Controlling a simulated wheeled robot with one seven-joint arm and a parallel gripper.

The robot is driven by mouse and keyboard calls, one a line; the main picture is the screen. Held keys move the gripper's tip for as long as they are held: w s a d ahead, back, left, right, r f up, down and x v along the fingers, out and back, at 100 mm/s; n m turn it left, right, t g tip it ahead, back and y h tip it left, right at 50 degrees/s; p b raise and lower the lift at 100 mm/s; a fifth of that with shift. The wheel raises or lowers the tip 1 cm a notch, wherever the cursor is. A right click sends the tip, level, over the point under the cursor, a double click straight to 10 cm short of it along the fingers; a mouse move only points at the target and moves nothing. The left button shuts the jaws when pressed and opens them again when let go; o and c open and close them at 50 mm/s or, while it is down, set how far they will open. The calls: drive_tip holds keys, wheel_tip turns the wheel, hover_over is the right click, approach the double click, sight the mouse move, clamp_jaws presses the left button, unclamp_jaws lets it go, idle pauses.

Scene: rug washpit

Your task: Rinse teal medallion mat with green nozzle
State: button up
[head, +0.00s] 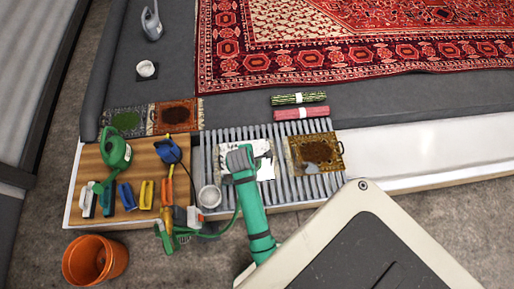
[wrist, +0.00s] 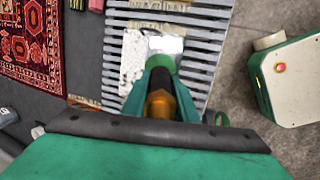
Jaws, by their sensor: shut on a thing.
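My gripper (wrist: 160,80) is shut on a nozzle with a green collar (wrist: 162,63) and a dark and amber body, which I take for the green nozzle. It points at a whitish mat (wrist: 132,55) on the grey slatted rack. In the head view my gripper (head: 240,158) is above this mat (head: 265,150) and covers part of it. A bright white patch (wrist: 166,44) lies just beyond the nozzle tip; I cannot tell if it is water. No teal medallion shows clearly. A green hose (head: 220,230) runs toward my arm.
A gold mat (head: 297,160) with a brown medallion lies on the rack's right. Two rolled mats (head: 300,98) lie behind. A wooden board (head: 90,165) at left bears a green sprayer (head: 115,150), a blue one and brushes. An orange bucket (head: 95,260) stands in front. A white bowl (head: 209,197) is close by.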

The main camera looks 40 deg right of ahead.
drive_tip(key=shift+w+a, duration=3.05)
drive_tip(key=shift+a, duration=1.4)
drive_tip(key=shift+w+a, duration=3.05)
drive_tip(key=shift+a, duration=1.35)
drive_tip(key=shift+w+d, duration=2.1)
drive_tip(key=shift+w, duration=0.95)
drive_tip(key=s+d, duration=0.7)
drive_tip(key=d, duration=0.4)
drive_tip(key=s+d, duration=0.8)
drive_tip(key=d, duration=0.3)
drive_tip(key=shift+d, duration=0.15)
